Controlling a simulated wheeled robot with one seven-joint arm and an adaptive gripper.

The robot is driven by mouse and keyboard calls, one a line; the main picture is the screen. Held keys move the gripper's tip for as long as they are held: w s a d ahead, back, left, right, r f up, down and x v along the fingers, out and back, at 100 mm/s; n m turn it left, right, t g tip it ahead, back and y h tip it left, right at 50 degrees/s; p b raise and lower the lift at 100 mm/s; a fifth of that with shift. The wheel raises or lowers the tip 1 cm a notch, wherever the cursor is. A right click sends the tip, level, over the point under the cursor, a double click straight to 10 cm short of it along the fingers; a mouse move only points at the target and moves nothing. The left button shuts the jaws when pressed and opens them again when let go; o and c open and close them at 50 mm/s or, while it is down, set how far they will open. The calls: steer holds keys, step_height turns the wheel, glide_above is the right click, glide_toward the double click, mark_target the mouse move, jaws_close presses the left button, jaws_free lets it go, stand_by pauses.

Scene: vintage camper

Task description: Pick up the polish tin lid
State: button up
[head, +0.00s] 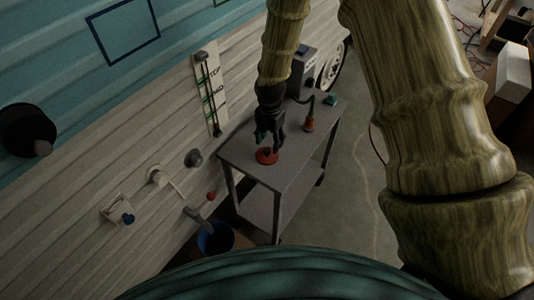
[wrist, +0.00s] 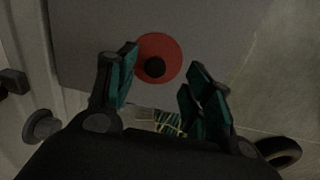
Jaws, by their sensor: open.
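The polish tin lid looks like a red disc (head: 267,156) with a dark round knob at its centre. It lies flat on the top of a grey cart near its front left end. In the wrist view the red disc (wrist: 173,50) shows just beyond my fingertips, its dark knob roughly between them. My gripper (head: 269,143) points down above the disc in the head view. In the wrist view my gripper (wrist: 158,72) has its two teal-padded fingers apart, with nothing held. The exact height gap cannot be told.
The cart top (head: 286,177) has a red-based item (head: 309,125), a small teal block (head: 330,99) and a grey box (head: 302,66) farther back. The camper wall with fittings runs along the left. A blue bucket (head: 215,240) stands below the wall. The cart's front end is clear.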

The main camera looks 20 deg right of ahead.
mark_target(267, 150)
steer(key=shift+s+a+f+p, duration=0.1)
steer(key=shift+a+f+p, duration=0.1)
steer(key=shift+f, duration=0.5)
steer(key=shift+a+f+p, duration=0.15)
steer(key=shift+f+p, duration=0.1)
steer(key=shift+f, duration=0.4)
steer(key=shift+s+a+f+p, duration=0.1)
steer(key=shift+a+f+p, duration=0.1)
steer(key=shift+f, duration=0.5)
steer(key=shift+w+f, duration=0.1)
steer(key=shift+f, duration=0.55)
steer(key=shift+d, duration=0.1)
jaws_close()
